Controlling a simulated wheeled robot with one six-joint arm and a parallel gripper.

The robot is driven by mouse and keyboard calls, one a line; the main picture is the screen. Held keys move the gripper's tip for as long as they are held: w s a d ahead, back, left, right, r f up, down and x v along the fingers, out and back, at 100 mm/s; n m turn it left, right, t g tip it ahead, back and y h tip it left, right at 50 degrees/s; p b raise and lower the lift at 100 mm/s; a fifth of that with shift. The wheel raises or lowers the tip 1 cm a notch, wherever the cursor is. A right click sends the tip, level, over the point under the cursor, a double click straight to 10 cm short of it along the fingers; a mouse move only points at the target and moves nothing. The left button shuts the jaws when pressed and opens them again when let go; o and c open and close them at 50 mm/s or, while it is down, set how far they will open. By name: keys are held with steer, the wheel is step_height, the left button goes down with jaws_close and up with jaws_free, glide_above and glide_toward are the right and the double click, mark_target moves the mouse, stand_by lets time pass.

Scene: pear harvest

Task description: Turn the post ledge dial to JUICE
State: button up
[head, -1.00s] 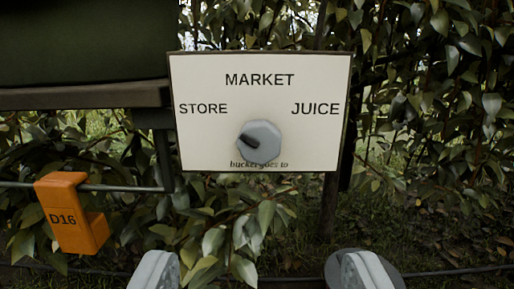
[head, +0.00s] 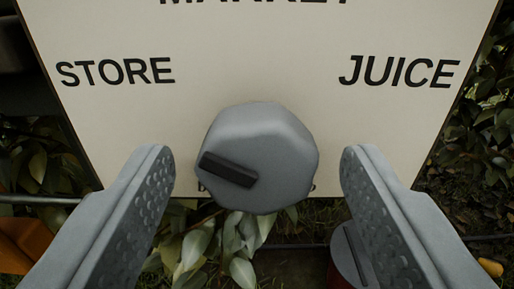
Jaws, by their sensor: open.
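The grey dial (head: 275,150) sits low on a cream sign board (head: 250,60). Its dark pointer mark (head: 228,169) lies on the left side of the knob and points left and slightly up, toward the STORE side. The word STORE (head: 116,71) is at the left and JUICE (head: 400,71) at the right. MARKET is cut off at the top edge. My gripper (head: 258,170) is open, one finger on each side of the dial, with gaps between the fingers and the knob. Whether the fingertips reach the knob's depth is unclear.
Leaves (head: 215,245) hang below the board. An orange object (head: 18,243) shows at the lower left edge. A round grey-topped thing (head: 352,255) is partly hidden behind the right finger. Foliage stands at both sides.

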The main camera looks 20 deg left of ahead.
steer(key=c, duration=1)
